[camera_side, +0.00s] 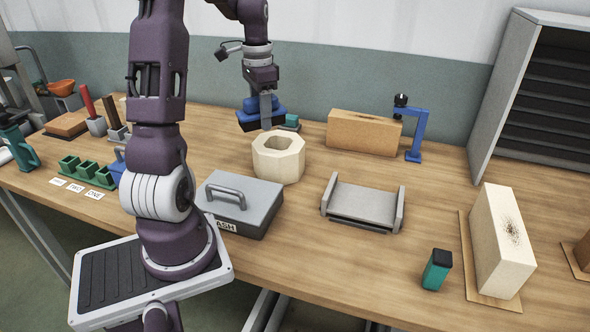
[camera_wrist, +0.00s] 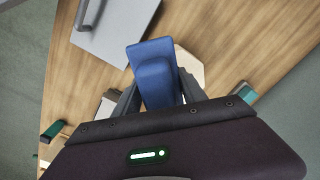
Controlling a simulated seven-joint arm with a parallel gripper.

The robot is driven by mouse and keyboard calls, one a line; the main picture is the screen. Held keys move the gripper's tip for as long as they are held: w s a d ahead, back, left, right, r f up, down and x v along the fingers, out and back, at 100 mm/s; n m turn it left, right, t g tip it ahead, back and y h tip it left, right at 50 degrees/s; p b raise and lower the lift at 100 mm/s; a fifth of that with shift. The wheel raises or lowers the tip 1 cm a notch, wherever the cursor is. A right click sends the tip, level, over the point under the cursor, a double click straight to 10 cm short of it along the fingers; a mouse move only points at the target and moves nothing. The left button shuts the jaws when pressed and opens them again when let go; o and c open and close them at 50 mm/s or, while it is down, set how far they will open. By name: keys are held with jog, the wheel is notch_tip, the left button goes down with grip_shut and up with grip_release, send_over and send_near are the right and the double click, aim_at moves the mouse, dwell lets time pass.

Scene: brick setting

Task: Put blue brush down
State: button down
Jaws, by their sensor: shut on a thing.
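The blue brush (camera_side: 256,117) is held in my gripper (camera_side: 265,98), above the back middle of the table. It is a blue block with a raised blue grip and a dark underside. In the wrist view the blue brush (camera_wrist: 152,52) sits between the two grey fingers of my gripper (camera_wrist: 158,92), which are shut on its grip. In the side view the brush is behind the cream octagonal pot (camera_side: 279,160) and appears raised off the table. I cannot tell its exact height.
A teal block (camera_side: 290,122) is just right of the brush. A tan brick (camera_side: 362,133) and a blue stand (camera_side: 416,135) are at the back. A grey lidded box (camera_side: 240,207) and a grey cradle (camera_side: 364,203) stand in front.

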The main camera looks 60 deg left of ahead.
jog(key=w+d+f+m, duration=0.2)
jog(key=w+d, duration=0.3)
jog(key=d, duration=0.2)
jog(key=m, duration=0.7)
send_over(356, 269)
notch_tip(356, 269, down, 8)
notch_tip(356, 269, down, 8)
jog(key=shift+r, duration=0.1)
jog(key=c, duration=0.6)
grip_release()
jog(key=shift+c, duration=0.2)
